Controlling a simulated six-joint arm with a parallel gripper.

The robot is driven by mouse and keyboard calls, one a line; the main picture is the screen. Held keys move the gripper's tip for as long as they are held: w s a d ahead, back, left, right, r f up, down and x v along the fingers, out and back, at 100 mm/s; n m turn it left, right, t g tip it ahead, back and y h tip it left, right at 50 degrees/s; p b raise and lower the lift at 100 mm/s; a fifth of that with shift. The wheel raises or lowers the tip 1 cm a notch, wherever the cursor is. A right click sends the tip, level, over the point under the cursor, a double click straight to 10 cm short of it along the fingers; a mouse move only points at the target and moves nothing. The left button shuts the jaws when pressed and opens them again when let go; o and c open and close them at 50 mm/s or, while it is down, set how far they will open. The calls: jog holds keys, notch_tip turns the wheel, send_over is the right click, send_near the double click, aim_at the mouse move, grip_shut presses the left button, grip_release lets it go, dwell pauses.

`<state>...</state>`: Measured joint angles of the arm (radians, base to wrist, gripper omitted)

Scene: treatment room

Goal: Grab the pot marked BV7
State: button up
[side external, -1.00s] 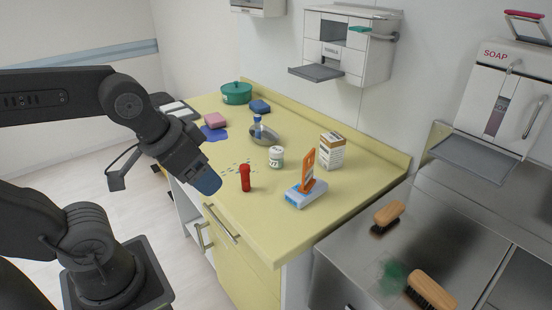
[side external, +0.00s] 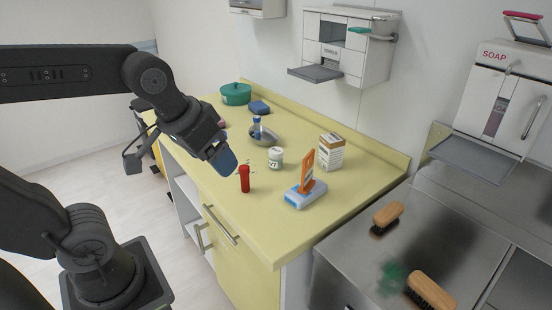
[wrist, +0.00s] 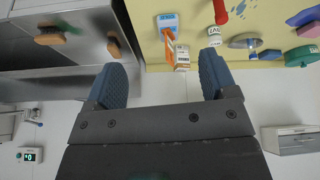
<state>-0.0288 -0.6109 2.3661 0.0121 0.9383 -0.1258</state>
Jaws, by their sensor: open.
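The pot marked BV7 (side external: 276,160) is a small white jar with a pale lid and a green-edged label, on the yellow counter. Only part of its marking reads clearly in the side view. In the wrist view the white pot (wrist: 214,35) shows near the top, upside down, right of centre. My gripper (side external: 224,163) has blue fingers and hangs above the counter's front edge, left of the pot and apart from it. In the wrist view its two fingers (wrist: 162,78) are spread with nothing between them.
A red upright cylinder (side external: 245,179) stands between my gripper and the counter's front. Behind the pot is a metal dish with a blue-capped bottle (side external: 257,124). To its right are a carton (side external: 330,152) and an orange item on a blue-white box (side external: 304,195). A green lidded pot (side external: 236,95) stands farther back.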

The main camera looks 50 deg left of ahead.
jog(key=w+a+r+n+g, duration=0.2)
jog(key=w+a+n, duration=0.25)
jog(key=w, duration=0.55)
jog(key=n+g+y, duration=0.1)
jog(key=n+g, duration=0.2)
jog(key=n, duration=0.9)
send_over(276, 151)
jog(key=d, duration=0.1)
notch_tip(276, 151, down, 11)
jog(key=f, duration=0.8)
jog(key=shift+w+a+f, duration=0.2)
jog(key=shift+w+a, duration=0.15)
jog(key=shift+s+a+f, duration=0.15)
jog(key=shift+a+f, duration=0.05)
jog(key=shift+f, duration=1.1)
jog(key=shift+s+a+f, duration=0.1)
jog(key=shift+a+f, duration=0.05)
jog(key=shift+f, duration=1.15)
jog(key=shift+c, duration=0.4)
jog(key=c, duration=0.9)
jog(key=shift+r, duration=0.1)
